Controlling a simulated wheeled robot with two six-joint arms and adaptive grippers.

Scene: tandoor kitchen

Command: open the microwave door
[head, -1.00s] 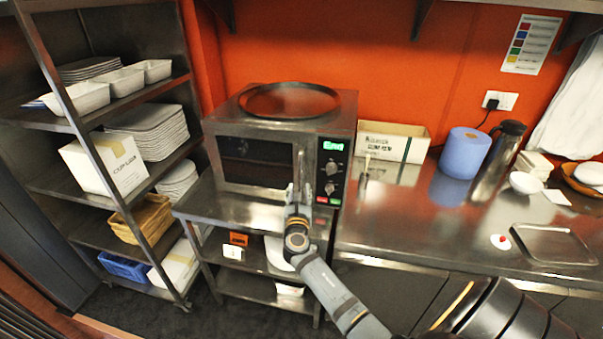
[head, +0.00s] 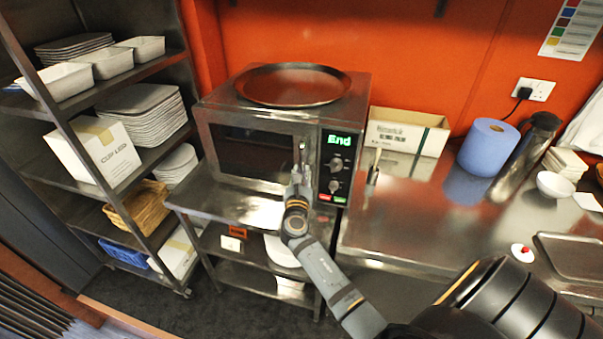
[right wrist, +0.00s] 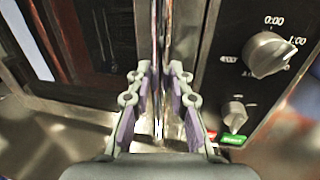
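The microwave (head: 255,118) is a steel box with a dark window, standing on a steel shelf unit. Its door is shut against the body, and its green display reads "End". A vertical handle (right wrist: 162,60) runs along the door's edge beside the control panel (head: 336,165). My right gripper (head: 301,172) is at the lower part of this handle. In the right wrist view the right gripper (right wrist: 159,80) has its two fingers on either side of the handle, with gaps visible between the pads and the bar. My left gripper is out of view.
A round tray (head: 293,84) lies on top of the microwave. A steel counter (head: 420,205) to the right bears a carton (head: 407,132), a blue roll (head: 488,147) and a flask (head: 525,160). A rack (head: 150,152) of dishes stands on the left.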

